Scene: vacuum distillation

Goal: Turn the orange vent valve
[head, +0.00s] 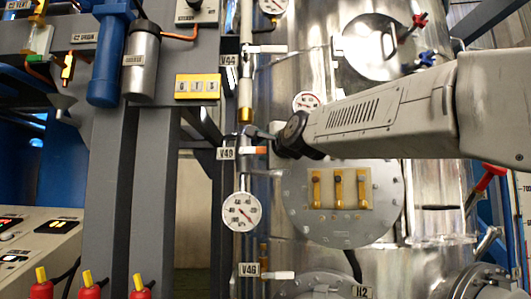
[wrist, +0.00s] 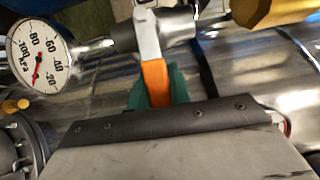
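The orange-tipped vent valve handle (head: 253,150) points right from the thin vertical pipe, beside the label "V49", in the head view. In the wrist view the orange handle (wrist: 155,82) hangs down from its pale stem at the picture's middle. My gripper (wrist: 159,90) has its green fingertips on either side of the handle, close against it. Whether they press on it I cannot tell. In the head view my gripper (head: 268,137) comes in from the right, at the handle's end. The lower parts of the fingers are hidden behind my gripper's dark housing in the wrist view.
A pressure gauge (head: 241,211) sits just below the valve on the same pipe. White-handled valves V44 (head: 267,49) and V46 (head: 277,275) are above and below. The steel vessel (head: 310,70) stands close behind. A yellow digit counter (head: 197,86) is at the left.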

